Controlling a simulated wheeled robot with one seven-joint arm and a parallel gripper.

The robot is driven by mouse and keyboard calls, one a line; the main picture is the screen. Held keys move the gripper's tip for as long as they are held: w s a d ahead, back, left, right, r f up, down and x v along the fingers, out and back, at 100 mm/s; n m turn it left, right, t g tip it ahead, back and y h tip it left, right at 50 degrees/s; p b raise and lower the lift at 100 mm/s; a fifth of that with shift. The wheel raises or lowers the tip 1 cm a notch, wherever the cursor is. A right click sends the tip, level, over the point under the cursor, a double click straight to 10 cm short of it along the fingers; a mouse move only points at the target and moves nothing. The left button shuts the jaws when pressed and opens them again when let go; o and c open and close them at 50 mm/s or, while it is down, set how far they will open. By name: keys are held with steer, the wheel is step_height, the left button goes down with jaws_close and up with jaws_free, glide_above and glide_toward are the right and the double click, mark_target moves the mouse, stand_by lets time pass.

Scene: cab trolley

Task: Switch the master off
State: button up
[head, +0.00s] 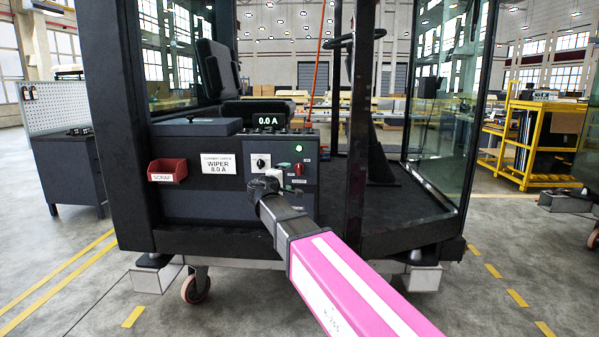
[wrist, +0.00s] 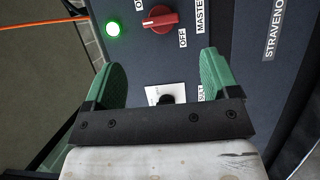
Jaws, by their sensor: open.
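The master switch is a red rotary knob (wrist: 160,20) on the dark panel, at the top of the wrist view, between the ON and OFF labels and beside MASTER. Its handle lies roughly across that picture; I cannot tell which label it points to. It shows small in the head view (head: 298,169). A green lamp (wrist: 112,28) next to it is lit. My gripper (wrist: 162,60) is open and empty, its green fingers apart and just short of the red knob. In the head view my gripper (head: 264,186) is in front of the panel's lower part, below the knob.
A black knob on a white plate (wrist: 165,93) lies between my fingers, partly hidden. A display (head: 268,121) reads 0.0 A. A red scrap bin (head: 167,171) and cab post (head: 357,130) flank the panel.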

mark_target(298, 170)
steer(key=x, duration=1)
steer(key=shift+w+d, duration=0.1)
steer(key=shift+d, duration=0.05)
steer(key=c, duration=0.9)
